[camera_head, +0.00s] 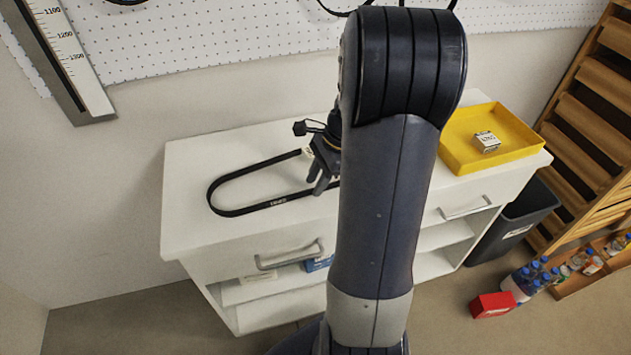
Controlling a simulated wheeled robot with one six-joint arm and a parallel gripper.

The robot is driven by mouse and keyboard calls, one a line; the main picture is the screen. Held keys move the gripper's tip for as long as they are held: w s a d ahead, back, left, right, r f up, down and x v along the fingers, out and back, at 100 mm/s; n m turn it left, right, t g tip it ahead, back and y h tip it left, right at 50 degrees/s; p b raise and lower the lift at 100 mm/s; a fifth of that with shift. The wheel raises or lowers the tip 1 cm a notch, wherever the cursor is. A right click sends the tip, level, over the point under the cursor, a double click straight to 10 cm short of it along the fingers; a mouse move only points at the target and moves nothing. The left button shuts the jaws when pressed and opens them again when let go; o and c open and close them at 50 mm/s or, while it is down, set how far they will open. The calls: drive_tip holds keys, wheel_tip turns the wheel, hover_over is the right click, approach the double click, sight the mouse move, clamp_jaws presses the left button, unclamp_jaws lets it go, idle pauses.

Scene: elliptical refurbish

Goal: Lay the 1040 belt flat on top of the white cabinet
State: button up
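A black belt loop (240,212) lies on the white cabinet (190,165), on the left part of its top. Its left end forms a rounded curve, and its visible length looks flat on the surface. A small white label on its front run is too small to read surely. The right end of the loop is hidden behind my gripper and arm. My gripper (317,183) is low over the cabinet top at the right of the visible loop. Its two dark fingers point down and look slightly apart, with nothing visible between them. I cannot tell whether they touch the belt.
A dark bin (510,222), a red box (492,305) and several bottles (530,275) stand at right. A pegboard and ruler (62,50) are on the wall. My arm blocks the cabinet's middle.

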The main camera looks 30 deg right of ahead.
drive_tip(key=v, duration=0.9)
drive_tip(key=shift+d+r+p, duration=0.15)
drive_tip(key=shift+r+p, duration=0.2)
drive_tip(key=shift+r, duration=0.05)
drive_tip(key=shift+f, duration=0.1)
drive_tip(key=b+x, duration=0.1)
drive_tip(key=x, duration=1)
drive_tip(key=shift+s+f, duration=0.1)
drive_tip(key=shift+r+p, duration=1.1)
drive_tip(key=shift+r, duration=0.95)
drive_tip(key=shift+f, duration=0.1)
